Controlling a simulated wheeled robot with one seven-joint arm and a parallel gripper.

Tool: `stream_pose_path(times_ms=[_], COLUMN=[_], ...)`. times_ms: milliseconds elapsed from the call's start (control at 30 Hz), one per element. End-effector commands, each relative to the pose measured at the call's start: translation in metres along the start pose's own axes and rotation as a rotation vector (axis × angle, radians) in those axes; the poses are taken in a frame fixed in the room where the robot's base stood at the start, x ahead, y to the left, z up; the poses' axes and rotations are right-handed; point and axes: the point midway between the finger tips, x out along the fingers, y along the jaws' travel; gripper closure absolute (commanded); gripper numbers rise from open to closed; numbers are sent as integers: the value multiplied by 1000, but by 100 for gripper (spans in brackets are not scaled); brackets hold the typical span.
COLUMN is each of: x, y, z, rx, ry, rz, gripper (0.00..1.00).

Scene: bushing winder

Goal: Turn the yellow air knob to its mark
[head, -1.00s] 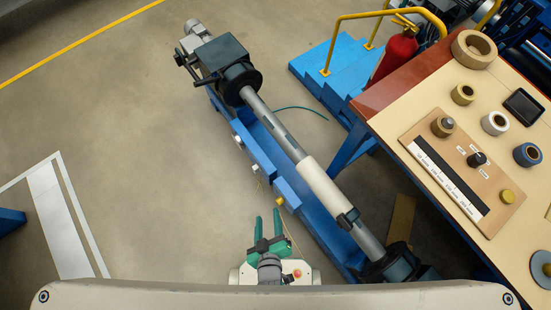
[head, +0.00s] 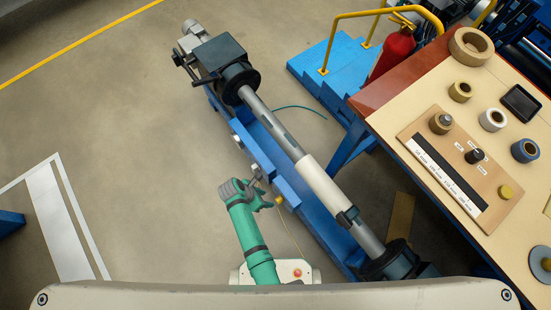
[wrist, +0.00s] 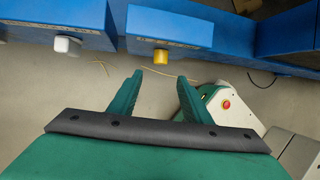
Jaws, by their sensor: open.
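The yellow air knob (head: 279,201) sticks out from the side of the blue winder bed (head: 313,214). In the wrist view the yellow knob (wrist: 160,57) sits below a small label on the blue face, and its mark is too small to make out. My gripper (head: 268,198) is beside the bed, close to the knob. In the wrist view my gripper (wrist: 160,76) is open and empty, its two green fingers pointing toward the knob, which lies ahead between their lines. The fingers look apart from it.
A white knob (wrist: 67,45) is on the neighbouring blue block, left of the yellow one in the wrist view. A thin yellowish cord (head: 292,234) lies near the bed. A table (head: 415,118) with rolls and a control panel stands right. Open floor (head: 130,150) is left.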

Motion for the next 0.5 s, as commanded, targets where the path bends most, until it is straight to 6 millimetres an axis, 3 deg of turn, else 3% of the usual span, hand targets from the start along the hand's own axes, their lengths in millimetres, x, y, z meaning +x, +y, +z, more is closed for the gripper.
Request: stream_pose_path(times_ms=[167, 500], x=[8, 64], y=[1, 0], z=[1, 2], rx=[-27, -24], ry=[-4, -3], rz=[-20, -20], gripper=[56, 56])
